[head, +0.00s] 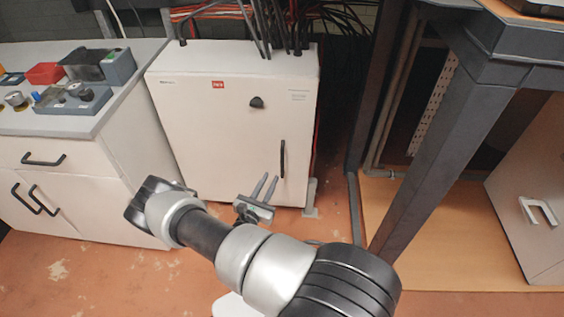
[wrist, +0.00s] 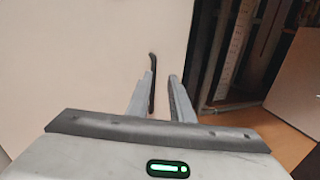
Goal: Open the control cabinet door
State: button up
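The control cabinet (head: 215,125) is a white box on the floor, and its door is shut. A black vertical handle (head: 282,159) sits near the right edge of the door, and a black round knob (head: 256,102) sits higher up. My gripper (head: 266,188) is in front of the lower right of the door, to the lower left of the handle in the head view. In the wrist view my gripper (wrist: 161,78) points toward the door, and the handle (wrist: 152,82) shows partly hidden behind the left finger.
A white counter (head: 130,100) with drawers and instruments stands to the left. A dark metal table frame (head: 440,150) stands to the right. Cables (head: 270,25) rise from the cabinet's top. Open floor (head: 90,280) lies in front.

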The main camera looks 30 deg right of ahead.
aim_at(282, 157)
jog(key=shift+n+t+y, duration=0.6)
jog(key=shift+n+t, duration=0.1)
jog(key=shift+n, duration=0.2)
jog(key=f+b+x, duration=0.1)
jog(key=x, duration=0.4)
jog(key=f+b+x, duration=0.1)
jog(key=b+x, duration=0.1)
jog(key=x, duration=0.4)
jog(key=f+b+x, duration=0.1)
jog(key=x, duration=0.5)
jog(key=shift+f, duration=0.4)
jog(key=shift+s, duration=0.1)
grip_shut()
